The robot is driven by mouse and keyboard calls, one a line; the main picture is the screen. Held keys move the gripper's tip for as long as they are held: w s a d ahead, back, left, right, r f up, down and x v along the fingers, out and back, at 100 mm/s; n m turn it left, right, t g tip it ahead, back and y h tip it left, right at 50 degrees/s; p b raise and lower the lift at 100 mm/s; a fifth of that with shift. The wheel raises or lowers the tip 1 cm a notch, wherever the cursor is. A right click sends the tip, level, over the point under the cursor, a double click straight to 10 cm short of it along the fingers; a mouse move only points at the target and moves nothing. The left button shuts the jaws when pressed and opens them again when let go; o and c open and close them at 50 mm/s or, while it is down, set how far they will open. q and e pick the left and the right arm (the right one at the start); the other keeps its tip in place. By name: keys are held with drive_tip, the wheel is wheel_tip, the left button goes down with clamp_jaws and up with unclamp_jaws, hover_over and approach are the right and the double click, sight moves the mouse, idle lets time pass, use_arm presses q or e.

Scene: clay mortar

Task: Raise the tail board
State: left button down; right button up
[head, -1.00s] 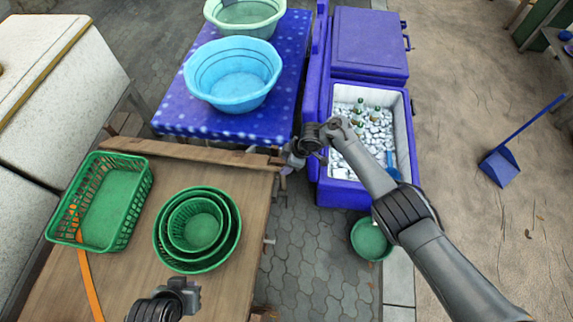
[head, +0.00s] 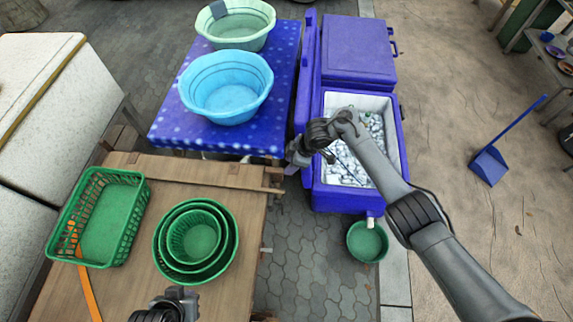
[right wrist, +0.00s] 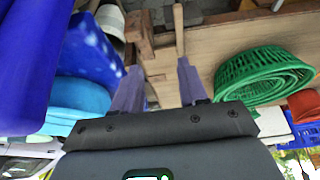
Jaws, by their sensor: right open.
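The tail board (head: 190,170) is a brown plank across the far end of the wooden cart bed (head: 145,280). It looks close to flat with the bed, though its exact tilt is hard to tell. My right gripper (head: 290,166) is open beside the board's right end. In the right wrist view its two fingers (right wrist: 159,88) are apart, pointing at wooden parts of the cart (right wrist: 160,55), with nothing clearly between them. My left gripper (head: 178,300) is at the bottom edge over the bed; its fingers are not clear.
A green basket (head: 68,235) and nested green bowls (head: 228,250) sit on the bed. Beyond the board stands a blue table (head: 175,135) with two basins. A blue cooler (head: 345,203) of ice stands close right, under my right arm. A green bowl (head: 367,248) is on the ground.

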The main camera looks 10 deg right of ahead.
drive_tip(key=shift+v, duration=0.85)
